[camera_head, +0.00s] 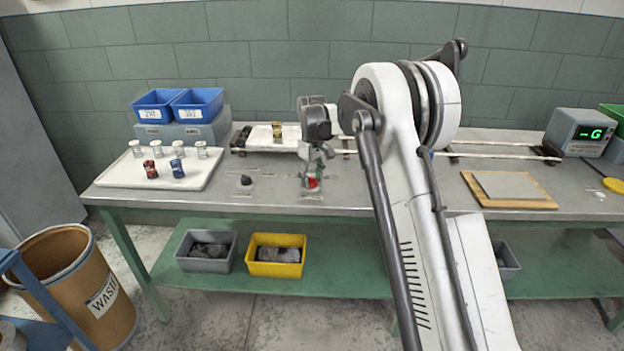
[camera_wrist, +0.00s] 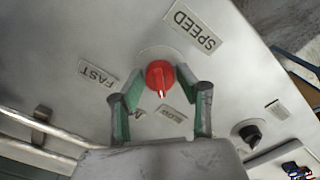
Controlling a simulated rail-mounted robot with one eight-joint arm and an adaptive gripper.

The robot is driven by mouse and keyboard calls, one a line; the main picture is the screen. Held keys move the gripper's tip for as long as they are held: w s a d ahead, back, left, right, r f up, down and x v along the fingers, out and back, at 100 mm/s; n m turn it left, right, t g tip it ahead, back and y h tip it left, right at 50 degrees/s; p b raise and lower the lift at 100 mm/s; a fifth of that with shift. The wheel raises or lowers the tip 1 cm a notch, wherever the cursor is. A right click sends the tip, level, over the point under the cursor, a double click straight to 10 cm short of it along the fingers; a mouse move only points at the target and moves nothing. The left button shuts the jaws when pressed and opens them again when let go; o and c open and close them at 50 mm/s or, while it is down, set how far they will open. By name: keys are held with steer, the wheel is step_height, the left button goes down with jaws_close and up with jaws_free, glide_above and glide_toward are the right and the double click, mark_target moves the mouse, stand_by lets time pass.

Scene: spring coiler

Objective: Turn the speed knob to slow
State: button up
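The red speed knob (camera_wrist: 160,76) sits on the grey bench top, with a white pointer mark on its lower edge. The pointer faces between the partly hidden "M" label (camera_wrist: 138,114) and the SLOW label (camera_wrist: 172,114), nearer SLOW. The FAST label (camera_wrist: 97,73) is to the left and the SPEED label (camera_wrist: 192,25) above. My gripper (camera_wrist: 156,88) is open, with one green-padded finger on each side of the knob and visible gaps between. In the head view my gripper (camera_head: 315,165) is over the red knob (camera_head: 312,182).
A black knob (camera_wrist: 250,133) stands to the right in the wrist view; it is left of my gripper in the head view (camera_head: 246,179). A white tray (camera_head: 110,180) with spools stands further left. Rails (camera_head: 490,143) run behind. A display box (camera_head: 577,133) shows "-G".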

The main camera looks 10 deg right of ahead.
mark_target(312, 177)
steer(key=shift+o, duration=1.3)
step_height(312, 177, up, 12)
